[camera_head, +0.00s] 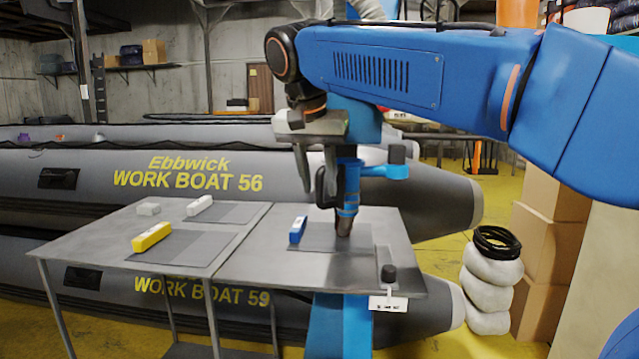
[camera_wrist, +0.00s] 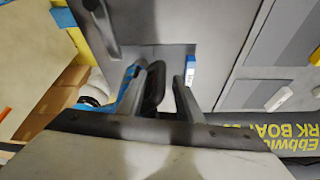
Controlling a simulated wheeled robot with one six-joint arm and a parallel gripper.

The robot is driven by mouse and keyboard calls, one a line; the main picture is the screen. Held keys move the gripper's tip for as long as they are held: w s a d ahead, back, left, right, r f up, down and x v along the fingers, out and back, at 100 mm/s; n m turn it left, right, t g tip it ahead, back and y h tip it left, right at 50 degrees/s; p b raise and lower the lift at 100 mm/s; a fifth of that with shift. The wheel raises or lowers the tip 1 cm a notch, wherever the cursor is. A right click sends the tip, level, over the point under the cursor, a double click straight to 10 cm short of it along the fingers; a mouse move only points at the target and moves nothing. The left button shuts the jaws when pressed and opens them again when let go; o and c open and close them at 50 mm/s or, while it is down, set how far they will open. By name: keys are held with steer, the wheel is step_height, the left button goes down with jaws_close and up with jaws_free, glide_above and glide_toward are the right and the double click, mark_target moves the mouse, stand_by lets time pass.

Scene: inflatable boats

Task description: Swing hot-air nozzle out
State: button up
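The hot-air nozzle (camera_head: 347,190) is a blue upright tool with a dark tip, hanging over the right part of the metal bench. A black loop handle (camera_head: 322,190) sticks out on its left side. My gripper (camera_head: 317,182) points down at this handle, with its fingers apart. In the wrist view the black handle (camera_wrist: 153,88) lies between the two fingers of my gripper (camera_wrist: 163,70), nearer the left finger, with a visible gap to the right finger. Part of the blue nozzle (camera_wrist: 130,88) shows behind the left finger. Contact with the handle cannot be told.
The metal bench (camera_head: 240,255) carries a blue-and-white block (camera_head: 298,230), a yellow block (camera_head: 151,237) and pale blocks (camera_head: 199,205). Grey inflatable boats (camera_head: 90,185) lie behind. Cardboard boxes (camera_head: 545,250) and white rolls (camera_head: 490,285) stand right.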

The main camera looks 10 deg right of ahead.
steer(key=shift+d+f, duration=0.1)
steer(key=shift+f, duration=0.2)
jaws_close()
